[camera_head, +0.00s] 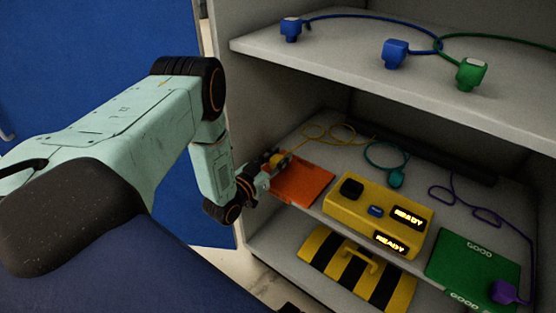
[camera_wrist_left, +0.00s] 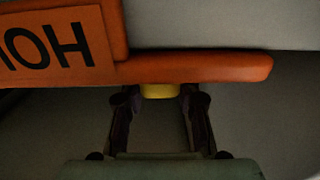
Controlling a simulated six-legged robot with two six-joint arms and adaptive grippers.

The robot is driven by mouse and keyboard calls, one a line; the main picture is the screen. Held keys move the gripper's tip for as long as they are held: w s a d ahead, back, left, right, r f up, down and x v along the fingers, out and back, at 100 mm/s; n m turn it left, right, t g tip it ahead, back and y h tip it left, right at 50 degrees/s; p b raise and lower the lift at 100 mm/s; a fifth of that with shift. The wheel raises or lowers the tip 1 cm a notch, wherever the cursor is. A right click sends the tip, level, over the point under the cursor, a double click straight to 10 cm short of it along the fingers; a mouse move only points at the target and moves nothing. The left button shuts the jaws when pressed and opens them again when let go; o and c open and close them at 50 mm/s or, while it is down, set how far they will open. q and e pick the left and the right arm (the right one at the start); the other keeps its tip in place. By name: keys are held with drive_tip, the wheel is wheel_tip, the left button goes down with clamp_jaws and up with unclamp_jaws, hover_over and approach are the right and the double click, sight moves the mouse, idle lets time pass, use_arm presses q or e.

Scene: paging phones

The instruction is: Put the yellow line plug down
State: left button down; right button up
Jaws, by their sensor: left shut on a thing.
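The yellow line plug (camera_head: 281,160) is at the tip of my left gripper (camera_head: 263,170) at the left end of the middle shelf. A thin yellow cord (camera_head: 318,136) runs from there to the back of the shelf. In the left wrist view the yellow plug (camera_wrist_left: 159,91) shows between the two fingers, which are shut on it. It is beside the edge of the orange lettered mat (camera_wrist_left: 200,68), which partly hides it. The orange mat (camera_head: 305,184) lies flat on the shelf. I cannot tell whether the plug touches it. My right gripper is out of view.
A yellow box (camera_head: 345,209) with two READY displays stands right of the mat. A green GOOD mat (camera_head: 470,262) and purple plug (camera_head: 503,291) are farther right. A teal plug (camera_head: 396,178) lies behind. The upper shelf (camera_head: 340,55) overhangs with blue and green plugs.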

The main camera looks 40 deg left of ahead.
use_arm(q)
drive_tip(key=c, duration=1)
unclamp_jaws()
drive_tip(key=shift+f, duration=0.1)
drive_tip(key=shift+o, duration=0.2)
